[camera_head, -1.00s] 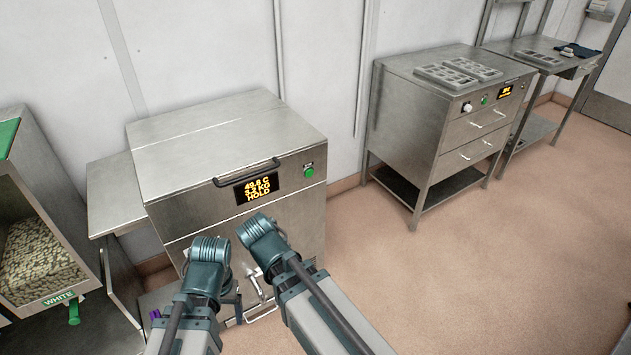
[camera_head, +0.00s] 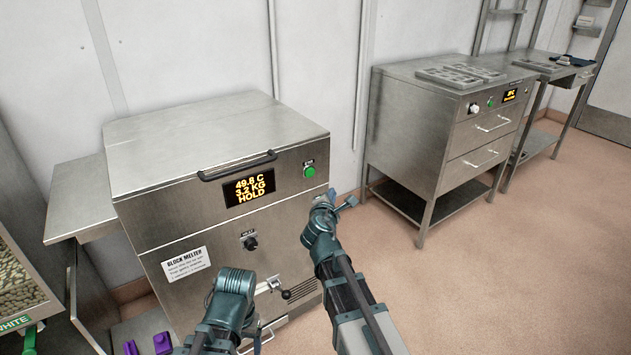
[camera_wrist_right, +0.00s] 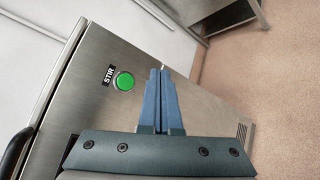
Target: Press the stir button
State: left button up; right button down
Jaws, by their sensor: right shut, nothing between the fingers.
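The green round stir button (camera_head: 309,172) sits at the upper right of the block melter's front (camera_head: 215,225), beside the display. In the right wrist view, the stir button (camera_wrist_right: 124,81) shows under a black "STIR" label. My right gripper (camera_head: 345,202) is just below and right of the button in the head view. In the right wrist view its blue fingers (camera_wrist_right: 162,73) are together and empty, pointing past the button on its right side; they look apart from it. My left gripper (camera_head: 257,338) is low in front of the melter, its fingers mostly hidden behind its wrist.
The melter's display (camera_head: 249,187) reads 49.8 C, 3.2 KG, HOLD. A handle bar (camera_head: 238,166) runs above it, and a black knob (camera_head: 250,243) sits below. A steel cabinet with trays (camera_head: 430,120) stands to the right. Open floor (camera_head: 500,270) lies between.

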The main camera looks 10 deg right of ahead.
jog(key=shift+w, duration=0.15)
dwell(0.3)
send_near(314, 174)
jog(key=shift+s+d+x, duration=0.1)
jog(key=shift+d+x, duration=0.05)
jog(key=shift+x, duration=0.7)
jog(key=shift+s+d+x, duration=0.1)
jog(key=shift+d+x, duration=0.1)
jog(key=shift+x, duration=0.65)
jog(key=shift+s+d+x, duration=0.1)
jog(key=shift+d+x, duration=0.05)
jog(key=shift+x, duration=0.75)
jog(key=shift+w+a, duration=0.15)
jog(key=shift+w, duration=0.2)
jog(key=shift+w+a, duration=0.15)
jog(key=shift+w, duration=0.3)
dwell(0.5)
jog(key=shift+s, duration=0.1)
jog(key=shift+s+d, duration=0.3)
jog(key=shift+s, duration=0.45)
